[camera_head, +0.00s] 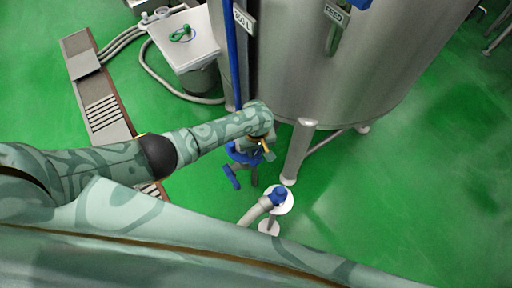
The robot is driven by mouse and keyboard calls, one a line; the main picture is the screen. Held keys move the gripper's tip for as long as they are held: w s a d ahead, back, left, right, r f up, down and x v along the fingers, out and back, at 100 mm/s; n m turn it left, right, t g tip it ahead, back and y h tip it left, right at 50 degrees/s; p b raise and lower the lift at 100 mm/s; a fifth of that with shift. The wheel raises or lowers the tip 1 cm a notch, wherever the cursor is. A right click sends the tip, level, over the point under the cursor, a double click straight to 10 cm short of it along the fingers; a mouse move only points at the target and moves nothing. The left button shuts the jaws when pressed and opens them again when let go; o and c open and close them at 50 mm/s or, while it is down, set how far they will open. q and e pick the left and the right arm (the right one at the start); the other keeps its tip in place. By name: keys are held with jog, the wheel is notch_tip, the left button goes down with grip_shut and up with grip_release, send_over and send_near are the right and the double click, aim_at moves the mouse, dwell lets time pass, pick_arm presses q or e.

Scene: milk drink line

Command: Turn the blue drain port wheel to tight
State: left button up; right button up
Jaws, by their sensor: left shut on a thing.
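My left arm reaches in from the left, and its gripper (258,151) is at the foot of the steel tank. The gripper is shut on a blue part, which I take to be the drain port wheel (240,154). The wrist and fingers hide much of this wheel, so its turn position cannot be read. A blue handle-like piece (231,177) hangs just below it. My right gripper is not in view.
The large steel tank (340,70) stands on legs (298,152) just right of the gripper. A white-topped box (185,40) and hoses stand at upper left.

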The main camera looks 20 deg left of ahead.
pick_arm(q)
jog(key=shift+s+d+r+m+p, duration=0.15)
jog(key=shift+r+m+p, duration=0.15)
jog(key=shift+m+p, duration=0.55)
jog(key=shift+f+m+p, duration=0.1)
jog(key=shift+m+p, duration=0.25)
jog(key=shift+p, duration=0.05)
jog(key=m, duration=0.2)
jog(key=shift+f+m, duration=0.2)
jog(key=shift+m, duration=0.2)
jog(key=m, duration=1)
jog(key=shift+m, duration=0.4)
jog(key=m, duration=0.6)
jog(key=shift+m, duration=0.4)
jog(key=o, duration=1)
